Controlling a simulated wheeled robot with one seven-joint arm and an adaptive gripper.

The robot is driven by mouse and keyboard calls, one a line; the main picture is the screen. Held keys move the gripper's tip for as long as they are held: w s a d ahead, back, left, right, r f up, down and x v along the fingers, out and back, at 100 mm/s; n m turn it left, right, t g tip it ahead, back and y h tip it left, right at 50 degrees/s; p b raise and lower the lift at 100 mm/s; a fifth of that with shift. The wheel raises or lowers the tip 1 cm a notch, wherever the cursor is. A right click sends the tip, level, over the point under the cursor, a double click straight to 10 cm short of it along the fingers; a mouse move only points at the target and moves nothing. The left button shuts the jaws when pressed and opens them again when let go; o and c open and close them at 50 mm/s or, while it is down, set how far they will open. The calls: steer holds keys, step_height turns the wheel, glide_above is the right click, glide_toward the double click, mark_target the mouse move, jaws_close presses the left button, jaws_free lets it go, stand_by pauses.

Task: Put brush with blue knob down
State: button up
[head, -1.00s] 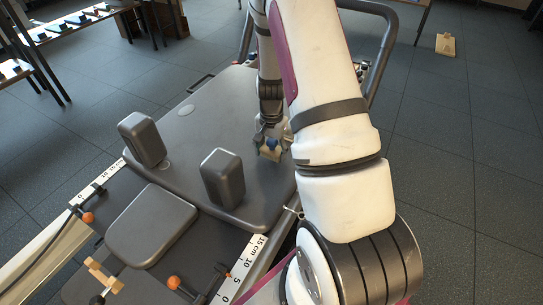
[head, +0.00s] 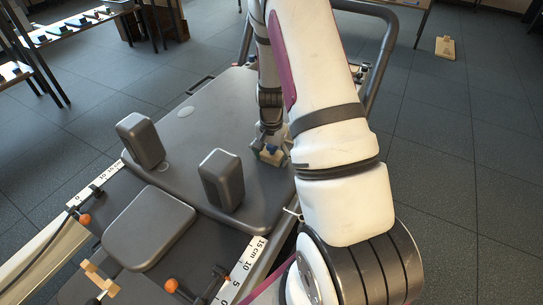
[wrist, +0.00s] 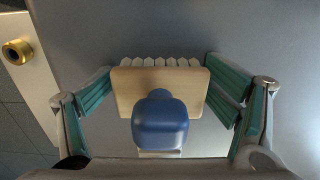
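The brush with the blue knob shows in the wrist view as a pale wooden block (wrist: 190,86) with white bristles along its far edge and a blue knob (wrist: 160,122) on top. My gripper (wrist: 160,88) has its green-padded fingers at both sides of the block, closed against its edges. In the head view the brush (head: 270,154) is small at my gripper (head: 268,152), low over the grey carriage (head: 215,117). I cannot tell whether the bristles touch the carriage.
Two grey shoulder blocks, one left (head: 141,140) and one nearer (head: 221,179), stand on the carriage. A headrest (head: 150,226) lies in front of them. The carriage is clear between the blocks and my gripper. A wooden piece (head: 445,47) lies on the floor.

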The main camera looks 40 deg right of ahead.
step_height(320, 180, up, 13)
steer(key=p, duration=0.5)
steer(key=shift+r, duration=0.1)
steer(key=s+a+r+n+y, duration=0.1)
steer(key=s+a+r+n, duration=0.35)
steer(key=a+r, duration=0.45)
steer(key=s+a+r+n, duration=0.3)
steer(key=s+a+r, duration=0.3)
steer(key=r, duration=0.5)
steer(key=s+a+r+n, duration=0.2)
steer(key=s+a+n, duration=0.1)
steer(key=s, duration=0.6)
steer(key=s+a+r+n+h, duration=0.1)
steer(key=s+a+r+n, duration=0.2)
steer(key=s, duration=0.6)
steer(key=shift+s+a+r, duration=0.2)
steer(key=shift+s+a, duration=0.05)
steer(key=shift+a, duration=0.15)
